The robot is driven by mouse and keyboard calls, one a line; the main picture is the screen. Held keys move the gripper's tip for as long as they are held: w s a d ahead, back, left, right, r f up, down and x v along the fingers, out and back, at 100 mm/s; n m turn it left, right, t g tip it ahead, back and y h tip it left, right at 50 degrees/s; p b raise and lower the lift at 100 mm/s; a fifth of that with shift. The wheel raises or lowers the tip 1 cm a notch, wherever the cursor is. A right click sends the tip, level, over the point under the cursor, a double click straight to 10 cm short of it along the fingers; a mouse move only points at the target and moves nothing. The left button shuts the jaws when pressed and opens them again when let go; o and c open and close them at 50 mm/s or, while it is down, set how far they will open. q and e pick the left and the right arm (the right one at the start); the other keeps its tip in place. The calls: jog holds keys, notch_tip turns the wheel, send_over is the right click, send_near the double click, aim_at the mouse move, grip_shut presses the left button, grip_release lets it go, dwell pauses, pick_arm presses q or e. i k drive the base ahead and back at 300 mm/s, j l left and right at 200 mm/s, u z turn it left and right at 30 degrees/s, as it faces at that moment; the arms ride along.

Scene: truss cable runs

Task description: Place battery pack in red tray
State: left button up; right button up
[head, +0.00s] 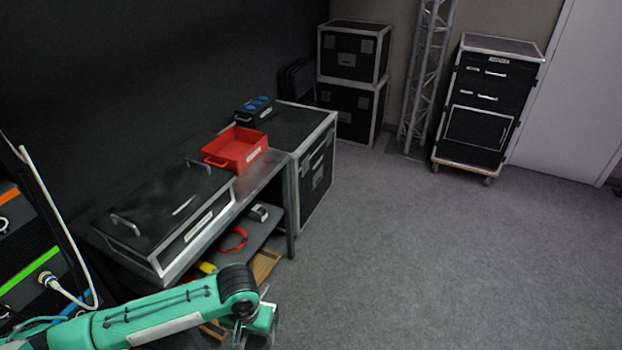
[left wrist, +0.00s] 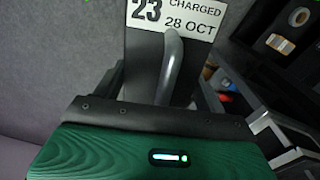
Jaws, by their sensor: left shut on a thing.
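The red tray (head: 233,150) sits on the metal bench, beside a long black case, with a handle on its near left side and a white label. My left gripper (head: 264,322) is low at the bottom of the head view, in front of the bench and well apart from the tray. In the left wrist view it is shut on the battery pack (left wrist: 140,55), a dark block with a white label reading 23 CHARGED 28 OCT. A grey curved bar crosses the front of the pack. The pack is not clearly seen in the head view. My right gripper is not in view.
The black flight case (head: 165,215) fills the bench's near part. A box with blue sockets (head: 254,109) stands behind the tray on another case. The lower shelf holds a red cable (head: 233,240) and small items. The grey floor (head: 430,260) to the right is clear.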

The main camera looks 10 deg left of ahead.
aim_at(236, 157)
jog(key=i+l+u, duration=0.1)
jog(key=i+u, duration=0.2)
jog(key=i, duration=1.75)
